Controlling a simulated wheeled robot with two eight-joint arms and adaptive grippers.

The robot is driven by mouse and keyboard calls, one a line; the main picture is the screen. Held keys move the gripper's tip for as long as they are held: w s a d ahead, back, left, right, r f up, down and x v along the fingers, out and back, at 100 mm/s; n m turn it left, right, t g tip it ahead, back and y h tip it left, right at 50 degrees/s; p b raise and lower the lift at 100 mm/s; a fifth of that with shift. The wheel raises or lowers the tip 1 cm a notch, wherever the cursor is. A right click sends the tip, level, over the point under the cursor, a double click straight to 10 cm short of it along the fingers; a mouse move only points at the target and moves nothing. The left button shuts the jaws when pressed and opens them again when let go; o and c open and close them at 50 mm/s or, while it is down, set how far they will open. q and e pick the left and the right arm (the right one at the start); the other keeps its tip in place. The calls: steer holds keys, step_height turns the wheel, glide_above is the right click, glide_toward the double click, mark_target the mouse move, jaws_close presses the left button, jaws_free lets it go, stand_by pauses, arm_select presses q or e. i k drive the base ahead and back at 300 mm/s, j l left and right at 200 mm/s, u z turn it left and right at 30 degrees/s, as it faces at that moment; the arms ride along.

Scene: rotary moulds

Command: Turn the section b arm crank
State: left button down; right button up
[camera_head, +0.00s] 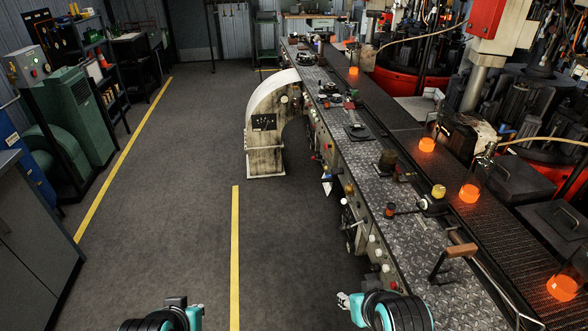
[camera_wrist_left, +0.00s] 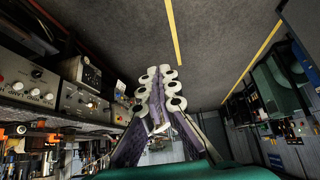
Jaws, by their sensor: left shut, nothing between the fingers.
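A crank with a wooden handle (camera_head: 461,250) and a dark bent arm stands at the near right of the bench in the head view. A smaller crank-like lever (camera_head: 408,210) with a dark red knob lies farther back on the bench deck. No readable label shows which one belongs to section b. My left gripper (camera_wrist_left: 160,128) shows in the left wrist view, shut and empty, with white-and-black jointed fingers. No crank is between its fingers.
The long bench (camera_head: 380,170) carries valves and knobs along its side. Glowing orange glass (camera_head: 469,193) stands on the conveyor to its right. A curved pale housing (camera_head: 268,130) juts from the bench's left side. Control panels (camera_wrist_left: 80,102) show in the wrist view. The grey floor (camera_head: 170,200) is clear.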

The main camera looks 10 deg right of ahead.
mark_target(340, 170)
steer(key=k+l+z, duration=0.2)
steer(key=k+z, duration=0.2)
steer(key=k, duration=0.15)
steer(key=i+j+u, duration=0.1)
steer(key=i+j, duration=0.3)
steer(key=i, duration=0.15)
steer(key=i+j, duration=0.35)
steer(key=i, duration=0.15)
steer(key=i+j+u, duration=0.15)
steer(key=i+j, duration=0.25)
steer(key=i, duration=0.5)
steer(key=i+l+u, duration=0.1)
steer(key=i, duration=0.3)
steer(key=l, duration=0.2)
